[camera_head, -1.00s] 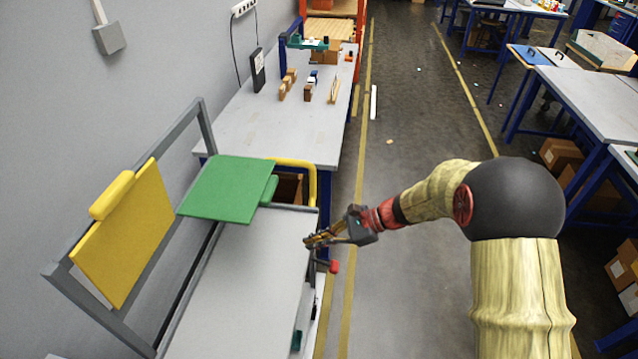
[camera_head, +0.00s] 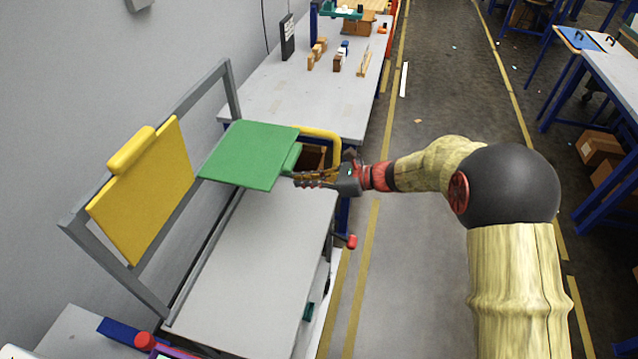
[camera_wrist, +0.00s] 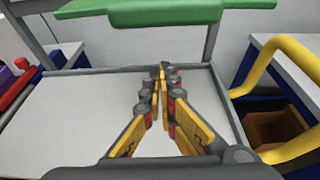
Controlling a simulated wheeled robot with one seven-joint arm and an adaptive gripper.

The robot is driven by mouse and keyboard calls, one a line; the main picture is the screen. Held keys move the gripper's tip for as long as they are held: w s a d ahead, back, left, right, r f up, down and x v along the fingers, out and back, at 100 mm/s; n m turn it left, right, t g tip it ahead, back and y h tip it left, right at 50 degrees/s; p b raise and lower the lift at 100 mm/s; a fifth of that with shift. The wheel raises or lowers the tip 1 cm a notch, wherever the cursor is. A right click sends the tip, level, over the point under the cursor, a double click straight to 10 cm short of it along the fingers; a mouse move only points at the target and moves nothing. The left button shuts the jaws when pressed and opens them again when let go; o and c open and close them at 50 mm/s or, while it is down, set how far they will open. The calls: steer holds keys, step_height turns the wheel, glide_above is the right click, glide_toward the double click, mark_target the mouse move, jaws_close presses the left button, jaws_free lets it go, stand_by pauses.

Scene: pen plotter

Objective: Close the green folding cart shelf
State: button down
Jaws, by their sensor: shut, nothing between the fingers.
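The green folding shelf (camera_head: 248,155) juts out flat from the grey upright frame, above the cart's grey top (camera_head: 250,240). A small green lip or handle (camera_head: 291,159) runs along its right edge. The yellow panel (camera_head: 150,195) beside it stands upright against the frame. My gripper (camera_head: 300,179) is shut and empty. In the head view its tips are close to the shelf's right edge; I cannot tell if they touch. In the wrist view my gripper (camera_wrist: 161,70) points toward the green shelf (camera_wrist: 165,11), which spans the top, with a visible gap below its edge.
A yellow rail (camera_head: 325,135) curves at the cart's far end, close by my gripper; it also shows in the wrist view (camera_wrist: 285,60). A workbench (camera_head: 290,100) with small wooden blocks stands behind. Open floor lies right of the cart. A grey wall borders the left.

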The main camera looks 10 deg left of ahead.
steer(key=shift+d+r, duration=0.2)
steer(key=shift+r, duration=1.75)
steer(key=shift+r, duration=0.15)
